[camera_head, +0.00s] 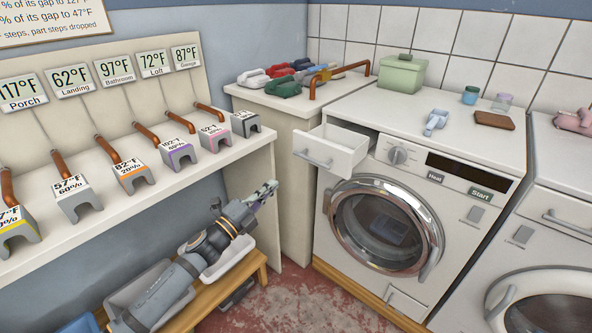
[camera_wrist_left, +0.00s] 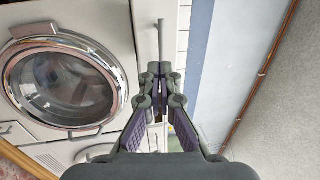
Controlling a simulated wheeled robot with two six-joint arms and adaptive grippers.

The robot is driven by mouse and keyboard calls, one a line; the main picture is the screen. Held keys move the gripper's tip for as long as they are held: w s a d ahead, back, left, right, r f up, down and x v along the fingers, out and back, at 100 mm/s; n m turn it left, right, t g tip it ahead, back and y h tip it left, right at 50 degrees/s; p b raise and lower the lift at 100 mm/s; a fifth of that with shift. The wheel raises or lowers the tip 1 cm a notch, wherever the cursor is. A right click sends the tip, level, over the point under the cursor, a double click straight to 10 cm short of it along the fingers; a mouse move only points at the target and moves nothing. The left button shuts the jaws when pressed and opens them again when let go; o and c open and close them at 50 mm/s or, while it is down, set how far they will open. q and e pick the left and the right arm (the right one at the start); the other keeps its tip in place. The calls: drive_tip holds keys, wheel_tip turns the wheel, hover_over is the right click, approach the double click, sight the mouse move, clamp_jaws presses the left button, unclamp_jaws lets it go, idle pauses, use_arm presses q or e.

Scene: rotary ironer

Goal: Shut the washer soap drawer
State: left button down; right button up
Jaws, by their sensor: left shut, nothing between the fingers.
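The white washer (camera_head: 455,215) stands right of centre in the head view, with its round chrome-rimmed door (camera_head: 385,225) shut. Its soap drawer (camera_head: 329,148) at the upper left of the front is pulled out, and its inside shows from above. My left gripper (camera_head: 268,188) is shut and empty, left of the drawer and apart from it, below the counter edge. In the left wrist view, the shut fingertips (camera_wrist_left: 160,68) point toward a grey handle bar (camera_wrist_left: 162,38) on a white front; the washer door (camera_wrist_left: 65,80) is at left. My right gripper is out of view.
A shelf (camera_head: 130,190) with several labelled blocks and copper pipes runs along the left. A bench (camera_head: 250,262) with trays stands beneath it. A green box (camera_head: 403,74) and small items lie on the washer top. A second machine (camera_head: 555,245) stands at right.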

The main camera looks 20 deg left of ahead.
use_arm(q)
drive_tip(key=p+x, duration=0.5)
drive_tip(key=x, duration=0.6)
drive_tip(key=shift+d+p, duration=0.15)
drive_tip(key=shift+p, duration=0.2)
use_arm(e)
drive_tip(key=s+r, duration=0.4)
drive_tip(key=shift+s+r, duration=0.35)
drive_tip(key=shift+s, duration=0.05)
use_arm(q)
drive_tip(key=shift+r, duration=0.1)
